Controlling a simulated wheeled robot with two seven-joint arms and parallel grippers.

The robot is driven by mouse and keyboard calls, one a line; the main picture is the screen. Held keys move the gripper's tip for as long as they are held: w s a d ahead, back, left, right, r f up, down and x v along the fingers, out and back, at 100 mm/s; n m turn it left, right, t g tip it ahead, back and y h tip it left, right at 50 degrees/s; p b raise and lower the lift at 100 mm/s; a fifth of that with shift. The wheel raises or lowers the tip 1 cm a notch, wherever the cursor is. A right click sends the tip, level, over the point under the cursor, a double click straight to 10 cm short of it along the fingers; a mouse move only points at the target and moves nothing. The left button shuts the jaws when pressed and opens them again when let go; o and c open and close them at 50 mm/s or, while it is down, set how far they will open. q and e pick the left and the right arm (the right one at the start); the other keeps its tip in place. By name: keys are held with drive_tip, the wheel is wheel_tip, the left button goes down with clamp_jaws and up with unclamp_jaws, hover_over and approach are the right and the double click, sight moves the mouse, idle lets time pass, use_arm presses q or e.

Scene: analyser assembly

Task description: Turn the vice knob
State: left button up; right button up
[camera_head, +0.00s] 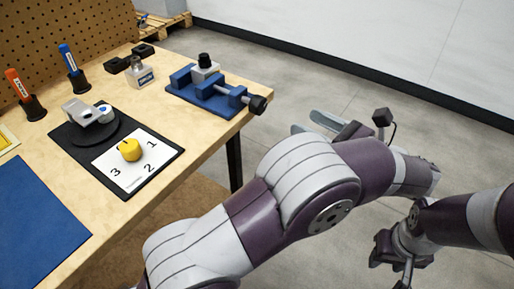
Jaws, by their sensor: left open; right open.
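The blue vice (202,101) sits on the wooden bench near its far right edge. Its black knob (257,104) is at the right end of the screw, at the bench edge. A grey block with a black top (205,66) sits in the vice. My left gripper (318,124) is open, off the bench to the right of the knob and apart from it; my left arm partly hides it. My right gripper (397,262) is open and empty at the lower right, over the floor, far from the vice.
A black mat (72,142) holds a grey device (88,112), a numbered card (120,179) and a yellow knob (130,150). Red (17,84) and blue (68,60) pens stand in holders. A blue mat (35,225) lies at left. The floor right of the bench is clear.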

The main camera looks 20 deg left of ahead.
sight(263, 107)
use_arm(q)
drive_tip(key=shift+n+g, duration=0.3)
drive_tip(key=x, duration=0.4)
drive_tip(key=b+x, duration=0.1)
drive_tip(key=x, duration=0.3)
drive_tip(key=s+b+x, duration=0.1)
drive_tip(key=x, duration=0.3)
drive_tip(key=shift+w+a+f, duration=0.1)
drive_tip(key=shift+w+a, duration=0.05)
drive_tip(key=shift+a, duration=0.15)
use_arm(e)
wheel_tip(263, 107, down, 3)
drive_tip(key=shift+f, duration=0.1)
use_arm(q)
drive_tip(key=c, duration=1.1)
drive_tip(key=shift+o, duration=0.2)
drive_tip(key=shift+m, duration=0.4)
